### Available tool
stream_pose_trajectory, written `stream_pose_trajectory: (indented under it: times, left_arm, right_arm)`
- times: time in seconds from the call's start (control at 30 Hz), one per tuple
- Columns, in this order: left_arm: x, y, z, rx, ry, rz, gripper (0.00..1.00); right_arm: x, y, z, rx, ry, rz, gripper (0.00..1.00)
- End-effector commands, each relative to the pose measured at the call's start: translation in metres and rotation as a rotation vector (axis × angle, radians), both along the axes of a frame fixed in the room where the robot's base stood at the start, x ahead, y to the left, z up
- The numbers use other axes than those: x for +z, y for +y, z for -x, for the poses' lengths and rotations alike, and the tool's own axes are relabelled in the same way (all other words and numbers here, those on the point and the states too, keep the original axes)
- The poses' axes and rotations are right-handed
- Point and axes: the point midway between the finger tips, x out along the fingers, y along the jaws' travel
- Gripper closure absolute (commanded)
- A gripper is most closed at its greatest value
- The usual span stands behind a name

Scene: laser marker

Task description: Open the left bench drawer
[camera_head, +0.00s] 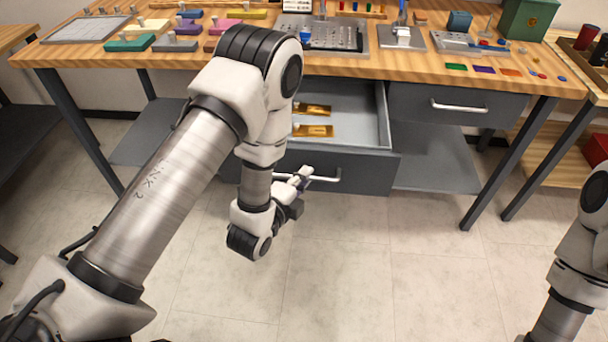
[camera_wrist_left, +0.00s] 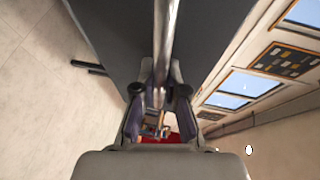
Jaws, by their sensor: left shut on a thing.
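The left bench drawer (camera_head: 350,168) is pulled out from under the wooden bench, and its inside shows. Two brass-coloured plates (camera_head: 313,131) lie in it, partly hidden by my left arm. My left gripper (camera_head: 304,174) is at the drawer's front, shut on the drawer handle (camera_head: 326,179). In the left wrist view the handle bar (camera_wrist_left: 165,45) runs between the two fingers (camera_wrist_left: 160,105), with the dark drawer front (camera_wrist_left: 115,35) behind it. Of my right arm only links show at the right edge; its gripper is out of view.
The right bench drawer (camera_head: 455,104) is closed. The wooden bench top (camera_head: 375,66) carries coloured blocks, metal fixtures and a green box (camera_head: 528,19). Bench legs (camera_head: 508,163) stand at the right. The tiled floor (camera_head: 390,260) in front of the drawer is clear.

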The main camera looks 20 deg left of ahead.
Motion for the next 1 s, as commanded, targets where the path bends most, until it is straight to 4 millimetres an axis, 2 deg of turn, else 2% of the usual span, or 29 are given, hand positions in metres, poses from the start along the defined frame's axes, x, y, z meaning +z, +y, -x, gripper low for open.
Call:
stream_pose_trajectory:
  times: [0.1, 0.13, 0.2, 0.57, 0.83, 1.0]
  left_arm:
    - [-0.001, 0.000, 0.000, 0.001, 0.002, 0.000, 1.00]
    - [-0.001, 0.000, 0.000, 0.001, 0.002, 0.000, 0.82]
    - [-0.001, 0.000, 0.000, 0.001, 0.002, 0.000, 0.63]
    - [0.000, 0.001, 0.005, 0.001, 0.003, 0.000, 0.63]
    - [0.008, 0.007, 0.055, 0.002, 0.006, 0.000, 0.63]
    - [0.012, 0.009, 0.072, 0.000, 0.006, 0.000, 0.63]
  right_arm:
    - [0.000, 0.000, 0.000, 0.000, 0.000, 0.000, 0.60]
    - [0.000, 0.000, 0.000, 0.000, 0.000, 0.000, 0.60]
    - [0.000, 0.000, 0.000, 0.000, 0.000, 0.000, 0.60]
    - [0.000, 0.000, 0.000, 0.000, 0.000, 0.000, 0.60]
    - [0.000, 0.000, 0.000, 0.000, 0.000, 0.000, 0.60]
    - [0.000, 0.000, 0.000, 0.000, 0.000, 0.000, 0.60]
